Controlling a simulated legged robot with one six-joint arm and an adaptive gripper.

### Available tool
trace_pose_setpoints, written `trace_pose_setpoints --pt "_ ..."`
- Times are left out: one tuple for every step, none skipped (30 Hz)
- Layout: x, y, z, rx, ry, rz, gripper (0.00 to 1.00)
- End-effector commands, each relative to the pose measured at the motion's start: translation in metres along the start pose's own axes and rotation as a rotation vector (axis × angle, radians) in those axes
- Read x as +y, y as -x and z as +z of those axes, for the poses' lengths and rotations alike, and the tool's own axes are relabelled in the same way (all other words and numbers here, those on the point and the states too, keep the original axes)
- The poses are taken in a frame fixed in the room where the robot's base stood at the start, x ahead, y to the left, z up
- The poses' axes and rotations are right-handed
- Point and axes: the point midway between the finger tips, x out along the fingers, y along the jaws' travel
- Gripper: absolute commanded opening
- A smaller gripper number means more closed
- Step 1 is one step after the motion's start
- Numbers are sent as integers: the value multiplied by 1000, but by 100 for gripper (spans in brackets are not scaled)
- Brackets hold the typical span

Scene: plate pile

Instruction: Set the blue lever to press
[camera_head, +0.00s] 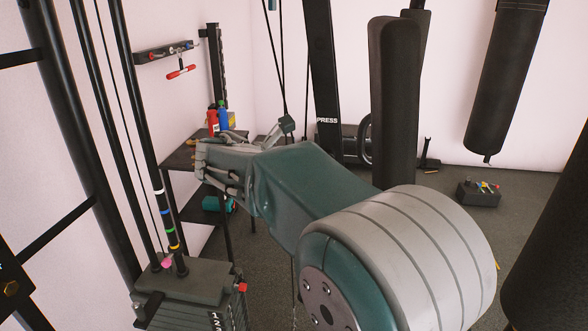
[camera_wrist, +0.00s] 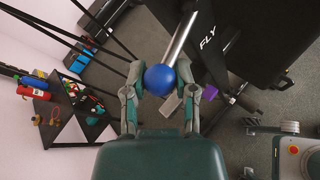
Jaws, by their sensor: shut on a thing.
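The blue lever's round blue knob (camera_wrist: 160,80) shows in the wrist view, at the end of a metal shaft (camera_wrist: 182,38) that runs up to a black panel. My gripper (camera_wrist: 160,74) has one finger on each side of the knob and is shut on it. The white word FLY (camera_wrist: 208,38) is on the black panel beside the shaft. In the head view my gripper (camera_head: 208,165) is at centre left, and the lever is hidden there. The word PRESS (camera_head: 327,121) is on a black upright behind my arm.
A weight stack (camera_head: 200,285) with rods is at lower left. A padded black column (camera_head: 394,100) stands close behind my arm. A punching bag (camera_head: 505,80) hangs at right. Floor shows between them.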

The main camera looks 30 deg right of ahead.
Motion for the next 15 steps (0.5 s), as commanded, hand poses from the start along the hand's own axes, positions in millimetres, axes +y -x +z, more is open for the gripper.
trace_pose_setpoints --pt "3 2 7 24 -39 7 0" --pt "3 2 9 42 -61 8 0" --pt "4 3 12 66 -90 10 0" --pt "4 3 14 85 -112 11 0" --pt "5 4 16 103 -133 11 0" --pt "6 4 18 128 -161 14 0" --pt "6 5 20 146 -182 15 0" --pt "6 5 22 164 -203 15 0" --pt "6 5 25 187 -229 17 0" --pt "6 5 26 203 -249 17 0" --pt "7 6 28 221 -268 19 0" --pt "7 6 30 241 -292 20 0" --pt "7 6 32 257 -309 20 0" --pt "7 6 33 272 -326 21 0" --pt "7 6 35 290 -347 21 0"
